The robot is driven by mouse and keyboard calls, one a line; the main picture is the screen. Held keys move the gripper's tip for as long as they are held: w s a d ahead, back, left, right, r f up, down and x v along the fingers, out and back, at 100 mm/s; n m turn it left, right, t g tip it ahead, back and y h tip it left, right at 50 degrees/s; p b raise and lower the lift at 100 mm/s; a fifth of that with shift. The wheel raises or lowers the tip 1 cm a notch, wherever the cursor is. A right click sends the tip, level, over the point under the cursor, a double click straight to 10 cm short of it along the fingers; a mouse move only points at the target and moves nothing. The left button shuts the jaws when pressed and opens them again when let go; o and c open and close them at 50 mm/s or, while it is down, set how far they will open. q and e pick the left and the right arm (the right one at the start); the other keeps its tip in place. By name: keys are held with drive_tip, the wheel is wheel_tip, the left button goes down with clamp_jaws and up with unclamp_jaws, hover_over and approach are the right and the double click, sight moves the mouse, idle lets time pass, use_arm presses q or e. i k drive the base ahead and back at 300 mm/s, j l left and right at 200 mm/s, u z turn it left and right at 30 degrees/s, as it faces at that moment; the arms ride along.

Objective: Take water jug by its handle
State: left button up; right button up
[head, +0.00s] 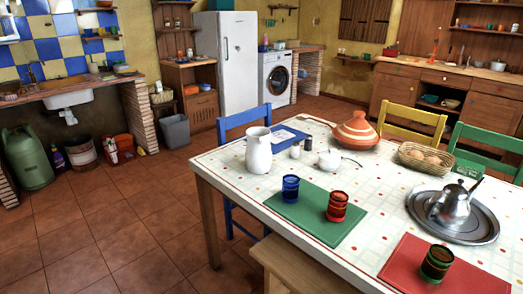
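A white water jug (259,150) stands upright on the table (213,162), near its left end. A handle shows only faintly on the jug, and I cannot tell clearly which way it points. Neither of my grippers is in the head view. Nothing touches the jug except the table under it.
A wooden bench (300,265) and blue chair (232,123) flank the table.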

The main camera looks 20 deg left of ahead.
sight(258, 153)
drive_tip(key=j+z, duration=0.15)
drive_tip(key=z, duration=0.2)
drive_tip(key=i+j+z, duration=0.1)
drive_tip(key=z, duration=0.25)
drive_tip(key=j+z, duration=0.7)
drive_tip(key=j, duration=0.3)
drive_tip(key=j+z, duration=0.1)
drive_tip(key=j, duration=0.3)
drive_tip(key=k+j+z, duration=0.1)
drive_tip(key=j, duration=0.25)
drive_tip(key=k+j, duration=0.1)
drive_tip(key=j, duration=0.4)
drive_tip(key=k+j+z, duration=0.1)
drive_tip(key=j, duration=0.45)
drive_tip(key=k+j, duration=0.1)
drive_tip(key=j, duration=0.4)
